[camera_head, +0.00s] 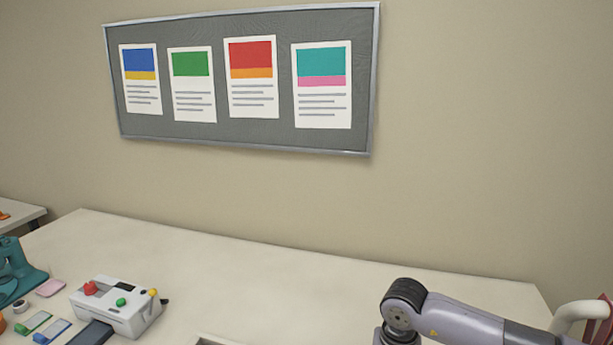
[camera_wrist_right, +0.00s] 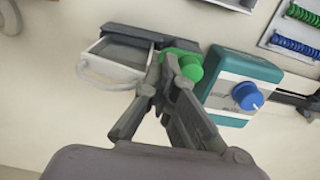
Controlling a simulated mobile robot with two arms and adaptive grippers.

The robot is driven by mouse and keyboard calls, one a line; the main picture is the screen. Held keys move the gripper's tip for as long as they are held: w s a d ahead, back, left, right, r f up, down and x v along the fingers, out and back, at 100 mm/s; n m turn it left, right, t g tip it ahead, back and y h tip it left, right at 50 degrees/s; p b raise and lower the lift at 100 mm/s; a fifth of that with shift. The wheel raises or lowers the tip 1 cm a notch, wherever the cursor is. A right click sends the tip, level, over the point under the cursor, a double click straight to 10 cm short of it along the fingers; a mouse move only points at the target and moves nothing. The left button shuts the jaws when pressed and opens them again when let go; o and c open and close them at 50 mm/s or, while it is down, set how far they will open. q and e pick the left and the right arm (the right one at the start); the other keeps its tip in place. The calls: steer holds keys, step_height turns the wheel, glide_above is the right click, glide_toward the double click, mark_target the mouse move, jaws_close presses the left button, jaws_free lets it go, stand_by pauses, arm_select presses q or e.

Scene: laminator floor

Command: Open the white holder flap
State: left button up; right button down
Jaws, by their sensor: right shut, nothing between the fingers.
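A white box-like holder (camera_wrist_right: 118,62) with a dark grey inside shows at the upper left of the right wrist view. A white looped handle (camera_wrist_right: 93,78) sticks out at its front left; I cannot tell for certain whether this front is the flap. My right gripper (camera_wrist_right: 169,60) is shut and empty, its tips to the right of the holder and in front of a green knob (camera_wrist_right: 190,66). I cannot tell whether the tips touch anything. In the head view only my right arm shows, and no holder can be made out for certain. My left gripper is out of view.
A teal box (camera_wrist_right: 236,85) with a blue knob (camera_wrist_right: 247,96) stands right of the green knob. Racks of green and blue rings (camera_wrist_right: 298,45) are at the upper right. On the white table (camera_head: 250,275), a white device (camera_head: 115,305) stands at left; the table's middle is clear.

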steer(key=shift+d+r, duration=0.15)
steer(key=shift+s+d+r, duration=0.15)
steer(key=shift+d+r, duration=0.3)
steer(key=shift+r, duration=0.2)
steer(key=shift+d+r, duration=0.1)
steer(key=shift+r, duration=0.1)
steer(key=shift+s+d+r+p, duration=0.1)
steer(key=shift+d+r+p, duration=0.15)
steer(key=shift+r+p, duration=0.15)
